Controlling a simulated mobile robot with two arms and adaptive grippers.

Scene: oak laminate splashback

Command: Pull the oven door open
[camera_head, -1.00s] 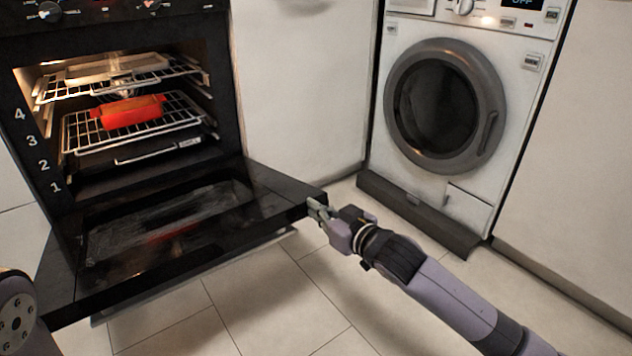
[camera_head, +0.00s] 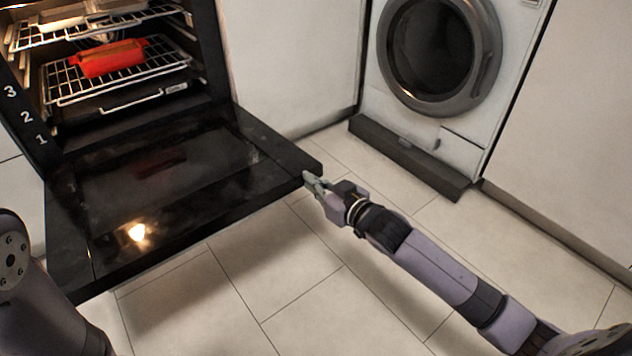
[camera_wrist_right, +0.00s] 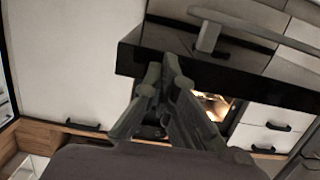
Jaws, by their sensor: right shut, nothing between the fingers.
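The oven door (camera_head: 185,190) is black with a glass panel and hangs folded down, close to level, in front of the lit oven cavity (camera_head: 110,75). My right gripper (camera_head: 310,180) is shut and empty at the door's outer right corner; whether it touches the edge is hard to tell. In the right wrist view the shut fingers (camera_wrist_right: 165,75) lie before the dark door (camera_wrist_right: 240,75), with its bar handle (camera_wrist_right: 240,30) above them. My left gripper is not in view; only part of my left arm shows at the lower left.
A red dish (camera_head: 110,58) sits on a wire rack (camera_head: 120,82) inside the oven. A white washing machine (camera_head: 430,80) with a dark plinth (camera_head: 410,155) stands at the back right. The tiled floor (camera_head: 300,290) in front of the door is clear.

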